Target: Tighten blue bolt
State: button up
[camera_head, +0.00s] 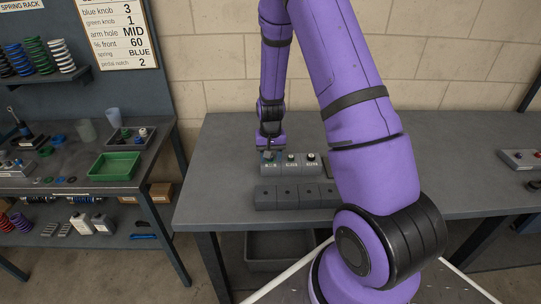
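A grey block (290,168) with small labels on its front stands on the grey workbench. Small bolts or knobs sit on its top, including a middle one (291,157) and a right one (311,156). A small bluish piece, probably the blue bolt (268,156), shows at the block's left end, right under my gripper (268,151). My gripper points down from the purple arm and is over or around that piece. The fingers are too small and dark to tell whether they are open or shut, or whether they touch it.
A darker low block (295,197) with several holes lies in front of the labelled block. A side bench at left holds a green tray (115,166) and small parts, below a spring rack (40,60). The bench between is mostly clear.

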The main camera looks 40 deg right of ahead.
notch_tip(320, 180, up, 11)
dwell(0.7)
